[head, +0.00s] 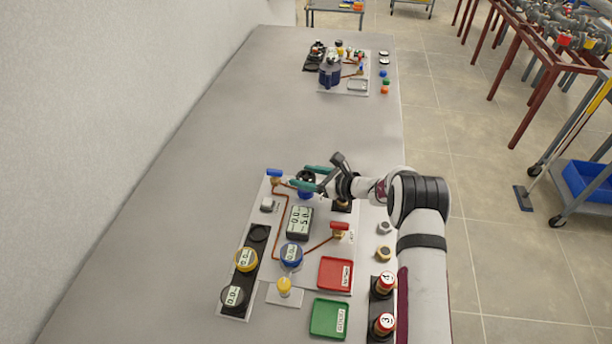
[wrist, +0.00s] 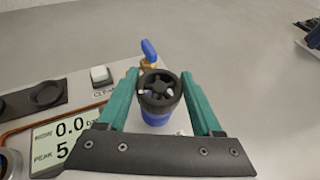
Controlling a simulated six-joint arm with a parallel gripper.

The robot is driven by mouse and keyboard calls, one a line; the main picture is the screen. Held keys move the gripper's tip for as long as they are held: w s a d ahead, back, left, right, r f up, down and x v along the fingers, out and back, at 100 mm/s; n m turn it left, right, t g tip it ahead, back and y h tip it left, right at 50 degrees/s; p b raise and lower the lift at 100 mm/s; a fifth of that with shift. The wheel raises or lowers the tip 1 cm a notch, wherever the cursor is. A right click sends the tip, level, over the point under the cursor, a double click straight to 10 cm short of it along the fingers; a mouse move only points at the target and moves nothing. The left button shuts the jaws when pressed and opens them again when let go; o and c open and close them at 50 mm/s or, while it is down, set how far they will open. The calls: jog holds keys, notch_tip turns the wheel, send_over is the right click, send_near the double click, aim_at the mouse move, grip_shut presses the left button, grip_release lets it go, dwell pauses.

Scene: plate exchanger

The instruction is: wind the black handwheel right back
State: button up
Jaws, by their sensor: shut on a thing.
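The black handwheel (wrist: 160,87) is a spoked wheel on top of a blue cylindrical body (wrist: 155,117). My gripper (wrist: 160,80) has one teal finger on each side of the wheel and is shut on its rim. In the head view my gripper (head: 301,178) reaches in from the right at the far end of the near panel, and its fingers partly hide the wheel. The display (head: 299,222) stands nearer on the panel. In the wrist view the display (wrist: 70,135) reads 0.0 on top and a peak starting with 5.
A blue-handled valve (wrist: 149,50) stands just behind the wheel, and a white button (wrist: 101,76) is to its left. A red-handled valve (head: 340,227), a red tray (head: 335,273) and a green tray (head: 328,318) lie nearer.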

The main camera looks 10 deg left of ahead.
jog(key=n+g+y, duration=0.1)
jog(key=n+g, duration=0.2)
jog(key=shift+w+a, duration=0.1)
jog(key=shift+n+g, duration=0.5)
jog(key=shift+g, duration=0.3)
jog(key=o, duration=1.4)
jog(key=v, duration=1.6)
jog(key=shift+f, duration=0.15)
